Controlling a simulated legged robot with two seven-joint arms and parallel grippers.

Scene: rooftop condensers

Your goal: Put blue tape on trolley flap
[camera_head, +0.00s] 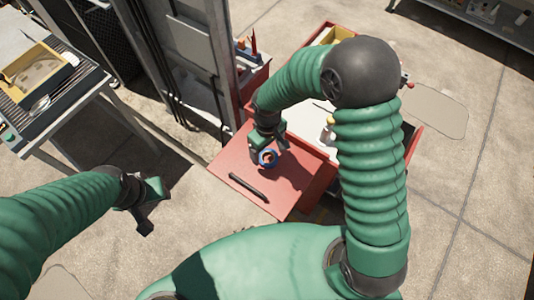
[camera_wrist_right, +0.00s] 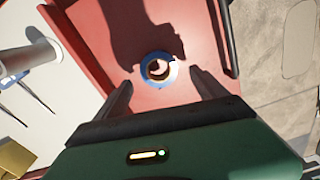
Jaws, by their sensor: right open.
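The blue tape (camera_head: 267,158) is a small ring on the red trolley flap (camera_head: 290,196). In the right wrist view the tape (camera_wrist_right: 147,70) appears flat on the red flap (camera_wrist_right: 195,30), just beyond and between my right fingertips. My right gripper (camera_head: 268,146) is open, directly over the tape, and partly hides it in the head view. Its two fingers (camera_wrist_right: 160,82) are apart with no visible grip on the ring. My left gripper (camera_head: 150,206) hangs at the left above the floor, away from the trolley; its jaw opening is unclear.
A black pen-like tool (camera_head: 248,188) lies on the flap near its front left. The trolley's white top, with small tools, adjoins the flap. A grey metal cabinet (camera_head: 190,50) stands behind. At left, a table bears a yellow tray (camera_head: 15,82). Open concrete lies to the right.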

